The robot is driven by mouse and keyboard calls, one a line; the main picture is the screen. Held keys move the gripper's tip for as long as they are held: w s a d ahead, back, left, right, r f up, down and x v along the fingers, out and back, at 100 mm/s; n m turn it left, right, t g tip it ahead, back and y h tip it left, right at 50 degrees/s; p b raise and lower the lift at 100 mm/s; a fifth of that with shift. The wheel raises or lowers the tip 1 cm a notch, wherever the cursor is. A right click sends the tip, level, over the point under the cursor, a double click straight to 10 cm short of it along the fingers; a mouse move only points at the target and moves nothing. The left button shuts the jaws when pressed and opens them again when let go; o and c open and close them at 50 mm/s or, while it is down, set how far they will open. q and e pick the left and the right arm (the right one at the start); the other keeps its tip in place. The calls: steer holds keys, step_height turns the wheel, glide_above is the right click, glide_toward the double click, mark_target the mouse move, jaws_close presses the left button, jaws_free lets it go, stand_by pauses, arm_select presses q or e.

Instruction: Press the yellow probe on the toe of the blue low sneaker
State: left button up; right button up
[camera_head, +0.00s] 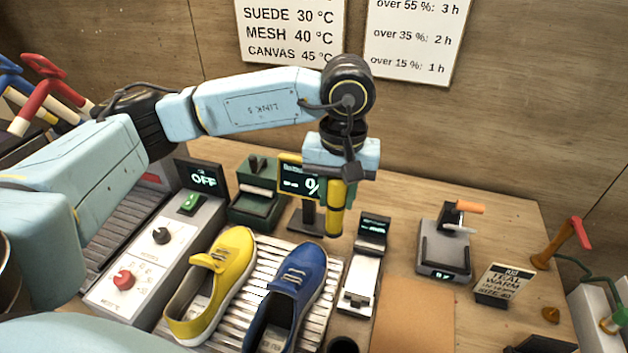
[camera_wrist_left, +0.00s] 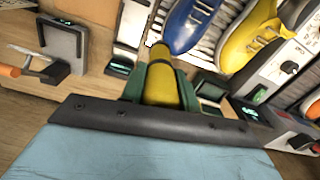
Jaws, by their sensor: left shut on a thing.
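The blue low sneaker (camera_head: 284,308) lies on a slatted rack, its toe pointing to the back. It also shows in the wrist view (camera_wrist_left: 192,22). My left gripper (camera_head: 341,168) is shut on the yellow probe (camera_head: 335,218), which points down. The probe also shows between the green-sided fingers in the wrist view (camera_wrist_left: 160,84). The probe's tip is just right of and beyond the blue toe in the head view. They look apart; the height of the tip over the toe is hard to tell. My right gripper is out of view.
A yellow sneaker (camera_head: 212,285) lies left of the blue one on the rack (camera_head: 240,318). A control box (camera_head: 150,255) with knobs stands left. Behind the toe, a display (camera_head: 291,180) reads "-- %". A white-topped device (camera_head: 362,275) and a grey stand (camera_head: 444,250) are at right.

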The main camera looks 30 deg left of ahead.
arm_select(q)
steer(key=n, duration=0.1)
steer(key=n+p, duration=0.1)
steer(key=n, duration=0.3)
steer(key=shift+s+r, duration=0.1)
steer(key=shift+s, duration=0.15)
steer(key=n+p, duration=0.1)
steer(key=n, duration=0.4)
steer(key=shift+a+g+p, duration=0.1)
steer(key=shift+g+p, duration=0.3)
steer(key=shift+a+n+p, duration=0.15)
steer(key=shift+n+p, duration=0.15)
steer(key=shift+n, duration=0.9)
steer(key=n, duration=0.1)
steer(key=n+p, duration=0.1)
steer(key=n, duration=0.1)
steer(key=a+n+h, duration=0.1)
steer(key=n, duration=0.1)
steer(key=shift+s, duration=0.25)
steer(key=s+a+f+n+t, duration=0.1)
steer(key=a+f+n, duration=0.1)
steer(key=n, duration=0.7)
steer(key=a+f+n+t, duration=0.1)
steer(key=a+f+n, duration=0.2)
steer(key=n, duration=0.6)
steer(key=shift+s+f+n+t+h, duration=0.3)
steer(key=shift+s+f+h, duration=0.1)
steer(key=shift+f, duration=0.5)
steer(key=shift+f+b, duration=0.3)
steer(key=shift+f, duration=0.3)
